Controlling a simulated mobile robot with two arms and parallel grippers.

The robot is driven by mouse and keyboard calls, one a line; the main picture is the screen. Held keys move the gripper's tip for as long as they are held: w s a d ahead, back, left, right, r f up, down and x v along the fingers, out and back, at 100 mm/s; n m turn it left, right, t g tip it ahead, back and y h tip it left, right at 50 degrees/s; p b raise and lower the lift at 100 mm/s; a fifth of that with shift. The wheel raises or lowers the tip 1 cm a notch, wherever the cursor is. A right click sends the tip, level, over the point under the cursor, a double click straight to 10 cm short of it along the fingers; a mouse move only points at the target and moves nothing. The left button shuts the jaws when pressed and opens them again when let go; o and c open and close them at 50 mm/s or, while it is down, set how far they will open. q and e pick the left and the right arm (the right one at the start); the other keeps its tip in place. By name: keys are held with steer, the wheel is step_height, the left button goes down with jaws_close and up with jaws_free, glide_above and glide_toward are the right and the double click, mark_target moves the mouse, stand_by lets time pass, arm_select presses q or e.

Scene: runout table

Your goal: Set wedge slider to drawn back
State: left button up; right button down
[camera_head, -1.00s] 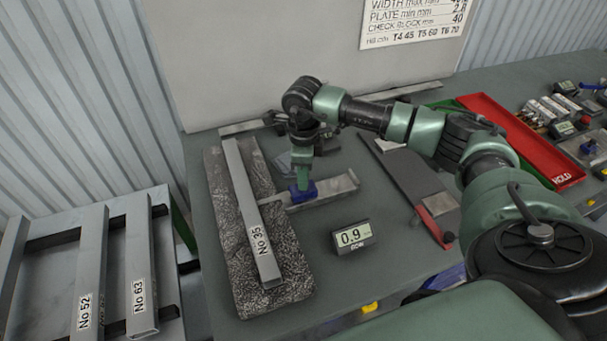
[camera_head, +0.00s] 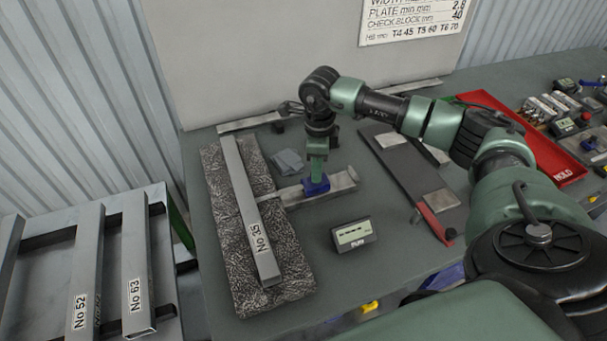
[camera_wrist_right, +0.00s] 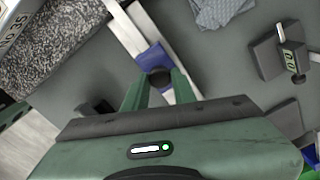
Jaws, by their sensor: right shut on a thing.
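The wedge slider is a small blue block (camera_head: 316,187) on a flat metal bar (camera_head: 340,181) that runs out to the right from the long profile marked No 35 (camera_head: 243,205). My right gripper (camera_head: 317,180) points down and is shut on the slider. In the right wrist view the green fingers of my right gripper (camera_wrist_right: 160,88) close around a dark round knob (camera_wrist_right: 159,77) on the blue block (camera_wrist_right: 152,57). The slider stands apart from the profile, part way along the bar. My left gripper is not in view.
A small display (camera_head: 354,234) stands in front of the bar, its reading unclear. A grey cloth (camera_head: 288,162) lies behind the bar. A dark plate (camera_head: 410,170) lies to the right, with a red tray (camera_head: 545,150) beyond. Profiles No 52 and No 63 (camera_head: 135,260) lie on the left rack.

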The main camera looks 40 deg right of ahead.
steer(key=d, duration=0.2)
steer(key=s+d+b, duration=0.1)
steer(key=d, duration=0.3)
steer(key=shift+s+d+b, duration=0.25)
steer(key=shift+d+b, duration=0.1)
steer(key=shift+b, duration=0.05)
steer(key=shift+s+d, duration=0.1)
steer(key=shift+d, duration=0.25)
steer(key=shift+r, duration=0.15)
steer(key=c, duration=1.1)
jaws_free()
steer(key=shift+d, duration=0.1)
steer(key=shift+c, duration=0.2)
